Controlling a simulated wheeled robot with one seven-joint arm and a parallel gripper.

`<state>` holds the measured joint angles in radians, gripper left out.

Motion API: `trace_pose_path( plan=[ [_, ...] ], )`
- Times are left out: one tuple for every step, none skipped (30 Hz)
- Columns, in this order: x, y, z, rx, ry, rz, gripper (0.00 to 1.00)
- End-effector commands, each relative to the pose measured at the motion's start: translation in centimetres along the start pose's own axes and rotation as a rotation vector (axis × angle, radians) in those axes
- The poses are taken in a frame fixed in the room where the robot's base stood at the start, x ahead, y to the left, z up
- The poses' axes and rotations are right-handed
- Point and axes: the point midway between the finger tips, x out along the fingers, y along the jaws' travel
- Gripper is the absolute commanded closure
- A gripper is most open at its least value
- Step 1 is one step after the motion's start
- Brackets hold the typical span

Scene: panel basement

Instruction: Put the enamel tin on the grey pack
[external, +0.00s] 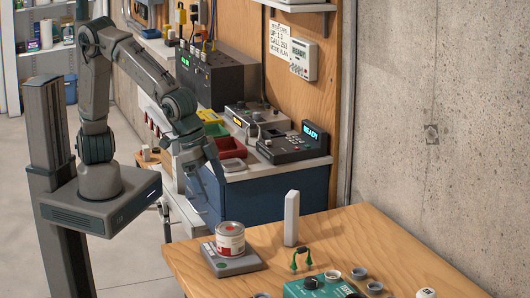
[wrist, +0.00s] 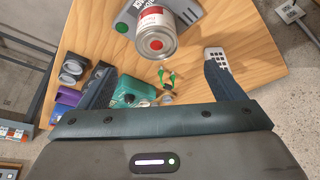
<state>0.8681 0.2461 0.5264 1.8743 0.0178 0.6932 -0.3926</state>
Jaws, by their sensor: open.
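The enamel tin (external: 230,238), white with a red label, stands upright on the grey pack (external: 240,266) near the left end of the wooden table. In the wrist view the tin (wrist: 156,40) is at the top centre, with the grey pack (wrist: 190,12) showing behind it. My gripper (external: 196,192) is above and behind the tin, apart from it. In the wrist view my gripper (wrist: 158,70) has its two fingers wide apart with nothing held between them. The tin's contact with the pack is partly hidden in the wrist view.
A white upright block (external: 291,218), a green clip-like thing (external: 301,259), a teal box (external: 318,288) and several small round cups share the wooden table (external: 385,240). Behind is a blue bench (external: 285,190) with electronic boxes. A concrete wall (external: 440,130) bounds the right.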

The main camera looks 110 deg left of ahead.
Motion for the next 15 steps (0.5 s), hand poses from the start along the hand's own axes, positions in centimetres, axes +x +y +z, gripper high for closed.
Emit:
trace_pose_path(
  plan=[
    [-0.6, -1.2, 0.4, -0.014, -0.009, 0.008, 0.12],
    [-1.0, -2.1, 0.7, -0.020, -0.018, 0.012, 0.12],
    [-1.6, -3.3, 1.3, -0.029, -0.029, 0.021, 0.12],
    [-2.1, -4.4, 1.9, -0.036, -0.038, 0.029, 0.12],
    [-2.6, -5.4, 2.6, -0.040, -0.047, 0.037, 0.12],
    [-3.5, -6.8, 3.7, -0.047, -0.059, 0.047, 0.12],
    [-4.1, -7.9, 4.5, -0.050, -0.065, 0.055, 0.12],
    [-4.8, -8.8, 5.4, -0.052, -0.071, 0.061, 0.12],
    [-5.6, -10.0, 6.7, -0.053, -0.079, 0.068, 0.12],
    [-6.2, -10.8, 7.6, -0.052, -0.081, 0.072, 0.12],
    [-6.8, -11.7, 8.6, -0.053, -0.084, 0.075, 0.12],
    [-7.6, -12.6, 10.0, -0.050, -0.087, 0.077, 0.12],
    [-8.1, -13.3, 11.0, -0.048, -0.088, 0.077, 0.12],
    [-8.6, -13.9, 12.1, -0.044, -0.088, 0.076, 0.12],
    [-9.2, -14.7, 13.5, -0.039, -0.089, 0.072, 0.12]
  ],
)
